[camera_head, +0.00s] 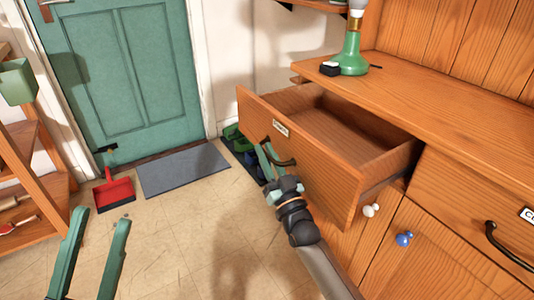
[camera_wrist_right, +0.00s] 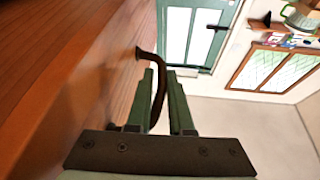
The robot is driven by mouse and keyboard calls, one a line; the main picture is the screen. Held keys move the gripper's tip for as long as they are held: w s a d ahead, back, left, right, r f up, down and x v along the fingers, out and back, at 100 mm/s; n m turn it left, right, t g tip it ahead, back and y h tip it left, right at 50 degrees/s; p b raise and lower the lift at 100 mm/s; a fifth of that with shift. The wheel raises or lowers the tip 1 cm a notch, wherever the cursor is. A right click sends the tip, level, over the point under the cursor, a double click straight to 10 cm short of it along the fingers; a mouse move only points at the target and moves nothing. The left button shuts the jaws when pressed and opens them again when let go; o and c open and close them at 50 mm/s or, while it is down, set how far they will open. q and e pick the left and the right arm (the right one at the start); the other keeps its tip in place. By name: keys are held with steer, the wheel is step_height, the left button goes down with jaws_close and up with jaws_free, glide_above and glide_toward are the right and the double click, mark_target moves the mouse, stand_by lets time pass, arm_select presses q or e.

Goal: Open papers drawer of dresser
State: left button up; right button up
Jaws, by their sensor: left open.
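The papers drawer (camera_head: 320,158) of the wooden dresser stands pulled well out, its inside bare where I can see it. A small white label (camera_head: 280,129) sits on its front; the lettering is too small to read surely. Its dark curved handle (camera_head: 284,162) also shows in the right wrist view (camera_wrist_right: 160,88). My right gripper (camera_head: 267,160) is at this handle, its green fingers (camera_wrist_right: 162,100) close on either side of the bar. My left gripper (camera_head: 98,235) is open and empty above the floor at lower left, well away from the dresser.
Another drawer (camera_head: 475,215) at right is shut. Below are cupboard doors with a white knob (camera_head: 371,210) and a blue knob (camera_head: 404,239). A green lamp (camera_head: 351,62) stands on top. A grey mat (camera_head: 185,170) and red dustpan (camera_head: 114,192) lie near the green door (camera_head: 130,75).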

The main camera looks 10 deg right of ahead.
steer(key=o, duration=0.4)
steer(key=shift+o, duration=0.2)
steer(key=p+v, duration=0.2)
steer(key=v, duration=1)
steer(key=shift+s+p, duration=0.25)
steer(key=shift+p, duration=0.05)
steer(key=shift+d, duration=0.1)
